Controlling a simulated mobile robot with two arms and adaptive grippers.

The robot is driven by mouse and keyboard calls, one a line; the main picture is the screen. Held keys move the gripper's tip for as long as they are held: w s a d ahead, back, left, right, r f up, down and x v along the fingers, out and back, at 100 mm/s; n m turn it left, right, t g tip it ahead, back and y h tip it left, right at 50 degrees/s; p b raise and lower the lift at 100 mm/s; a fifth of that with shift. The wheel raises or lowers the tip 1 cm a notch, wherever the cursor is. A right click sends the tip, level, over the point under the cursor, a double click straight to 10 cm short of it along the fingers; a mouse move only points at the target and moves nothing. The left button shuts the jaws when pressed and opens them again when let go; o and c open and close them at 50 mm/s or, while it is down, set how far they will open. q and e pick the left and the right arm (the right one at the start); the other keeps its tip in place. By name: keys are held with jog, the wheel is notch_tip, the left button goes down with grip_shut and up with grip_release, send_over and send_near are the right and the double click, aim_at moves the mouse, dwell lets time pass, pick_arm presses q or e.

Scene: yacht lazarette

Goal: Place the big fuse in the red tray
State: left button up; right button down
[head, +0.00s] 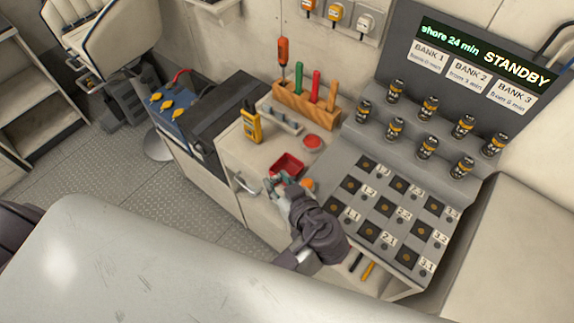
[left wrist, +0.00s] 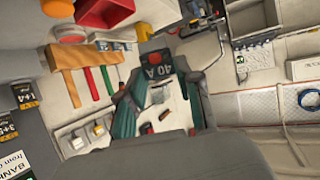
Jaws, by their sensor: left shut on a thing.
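The red tray (head: 287,165) is on the light counter, left of the grey socket panel. Its underside or wall also shows at the top of the left wrist view (left wrist: 105,12). My left gripper (head: 278,182) is at the tray's near edge in the head view. In the left wrist view its teal fingertips (left wrist: 158,82) are shut on a dark block marked "40 A", the big fuse (left wrist: 158,65). In the head view the fingers and arm mostly hide the fuse. I cannot tell whether it touches the tray. My right gripper is not in view.
A yellow meter (head: 251,125) and a wooden rack (head: 308,107) of coloured-handled tools stand behind the tray. A red round thing (head: 312,141) and an orange one (head: 307,184) are close by. Several dark cylinders stand on the stepped panel (head: 400,120) at the right.

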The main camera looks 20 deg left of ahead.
pick_arm(q)
jog(key=shift+d+f, duration=0.2)
jog(key=shift+f, duration=0.1)
jog(key=w+f+b, duration=0.2)
jog(key=w, duration=0.1)
jog(key=w+f+b, duration=0.2)
jog(key=w+b, duration=0.1)
jog(key=w, duration=0.1)
jog(key=w+a+f+b, duration=0.1)
jog(key=w+f+b, duration=0.1)
jog(key=w+b, duration=0.1)
jog(key=shift+w+a+f, duration=0.1)
jog(key=shift+w+f, duration=0.25)
jog(key=shift+w, duration=0.15)
jog(key=shift+f+b, duration=1.2)
jog(key=shift+f, duration=0.7)
jog(key=shift+f, duration=0.15)
jog(key=o, duration=0.6)
jog(key=shift+c, duration=0.2)
jog(key=shift+r, duration=0.25)
